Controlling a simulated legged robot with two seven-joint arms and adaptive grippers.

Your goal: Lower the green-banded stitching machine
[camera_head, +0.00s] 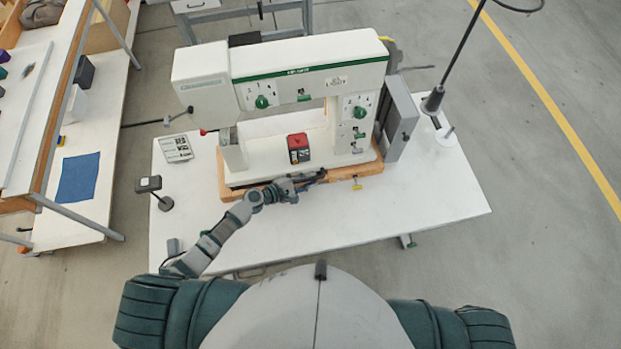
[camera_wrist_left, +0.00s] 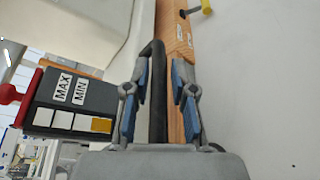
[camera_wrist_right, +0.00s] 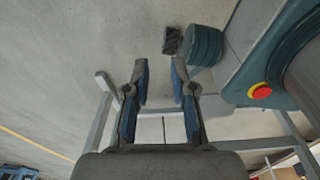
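The white stitching machine (camera_head: 300,66) with a green band stands on the table over a wooden base (camera_head: 240,187). I cannot tell whether it sits fully flat in the base. My left gripper (camera_head: 318,177) is at the base's front edge, below a red and black box (camera_head: 299,149). In the left wrist view, a dark bar (camera_wrist_left: 157,95) lies between the parted fingers (camera_wrist_left: 160,88), alongside the wooden base (camera_wrist_left: 180,45); the fingers do not look closed on it. My right gripper (camera_wrist_right: 160,75) is open and empty over the floor, outside the head view.
The white table (camera_head: 430,205) is clear at front and right. A grey box (camera_head: 398,120) and a lamp foot (camera_head: 446,137) stand at right. A yellow-handled piece (camera_head: 357,184) is by the base.

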